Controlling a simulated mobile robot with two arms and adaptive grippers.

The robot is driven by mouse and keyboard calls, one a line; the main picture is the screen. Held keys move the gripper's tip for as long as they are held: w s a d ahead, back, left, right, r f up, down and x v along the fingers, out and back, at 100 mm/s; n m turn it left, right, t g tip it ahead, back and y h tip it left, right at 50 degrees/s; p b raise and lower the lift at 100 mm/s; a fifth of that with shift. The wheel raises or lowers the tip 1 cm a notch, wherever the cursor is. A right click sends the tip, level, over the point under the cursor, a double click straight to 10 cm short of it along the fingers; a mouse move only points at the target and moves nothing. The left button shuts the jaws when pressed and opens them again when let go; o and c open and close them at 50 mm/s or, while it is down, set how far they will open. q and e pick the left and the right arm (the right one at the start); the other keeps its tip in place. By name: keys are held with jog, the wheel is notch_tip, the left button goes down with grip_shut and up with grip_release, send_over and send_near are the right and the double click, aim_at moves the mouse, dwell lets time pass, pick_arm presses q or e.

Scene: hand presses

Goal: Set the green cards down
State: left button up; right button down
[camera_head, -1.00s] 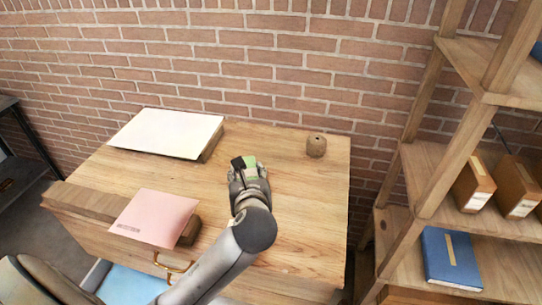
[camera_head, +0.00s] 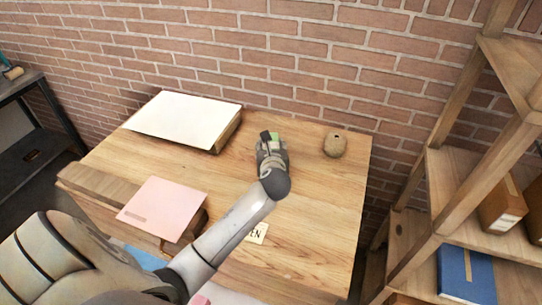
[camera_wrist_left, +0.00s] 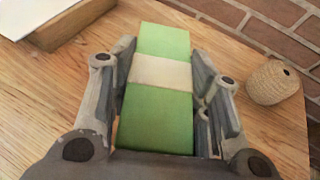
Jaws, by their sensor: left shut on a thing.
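The green cards (camera_wrist_left: 158,122) are a green stack with a pale band around the middle. They sit between the two fingers of my left gripper (camera_wrist_left: 160,95) in the left wrist view, and the fingers are shut on them. In the head view my left gripper (camera_head: 271,145) is over the back part of the wooden table (camera_head: 310,200), and only a small green bit of the cards (camera_head: 283,139) shows. I cannot tell whether the cards touch the table top. My right gripper is not in view.
A ball of twine (camera_head: 334,145) stands right of the gripper, also seen in the wrist view (camera_wrist_left: 272,82). A white-topped stack (camera_head: 185,118) lies at back left, a pink sheet (camera_head: 162,208) at front left. A small lettered card (camera_head: 257,233) lies near the front. Shelves (camera_head: 450,215) stand right.

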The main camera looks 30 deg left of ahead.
pick_arm(q)
jog(key=shift+w+a+f, duration=0.4)
jog(key=shift+w+f, duration=0.2)
jog(key=shift+f, duration=0.2)
jog(key=shift+w+f, duration=0.1)
jog(key=shift+f, duration=1.6)
jog(key=shift+f, duration=0.15)
jog(key=o, duration=1.2)
jog(key=shift+o, duration=0.2)
jog(key=v, duration=1.2)
